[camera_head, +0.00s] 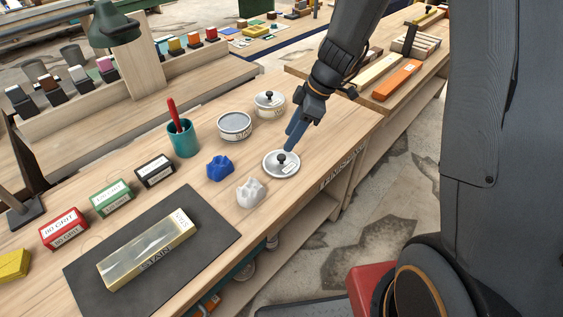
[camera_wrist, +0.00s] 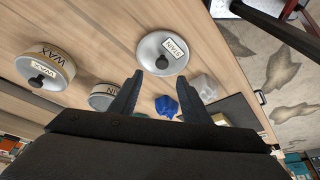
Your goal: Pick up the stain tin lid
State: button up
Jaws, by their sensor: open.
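The stain tin lid (camera_head: 276,171) is a round silver disc with a black knob and a white label. It lies flat on the bench near the front edge. In the wrist view the lid (camera_wrist: 150,45) shows its STAIN label and lies just beyond the fingertips. My gripper (camera_head: 295,136) is open and empty, above and a little behind the lid, and it looks apart from it. In the wrist view my gripper (camera_wrist: 161,78) has its two dark fingers spread, with the lid's knob between their tips in the picture.
A lidless tin (camera_head: 235,133) and a lidded wax tin (camera_head: 270,111) stand behind the lid. A blue crumpled cloth (camera_head: 220,168) and a white one (camera_head: 250,191) lie to its left. The teal cup (camera_head: 183,141) stands farther back. Bare wood lies right of the lid.

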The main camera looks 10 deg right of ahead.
aim_at(281, 156)
jog(key=p+x, duration=0.1)
jog(key=x, duration=0.2)
jog(key=p+x, duration=0.1)
jog(key=x, duration=0.1)
jog(key=shift+s+d+f, duration=0.1)
jog(key=shift+s+f, duration=0.15)
jog(key=shift+f, duration=0.2)
jog(key=shift+w+a+f, duration=0.15)
jog(key=shift+a+f, duration=0.1)
jog(key=shift+f, duration=0.45)
grip_shut()
jog(key=shift+r, duration=0.1)
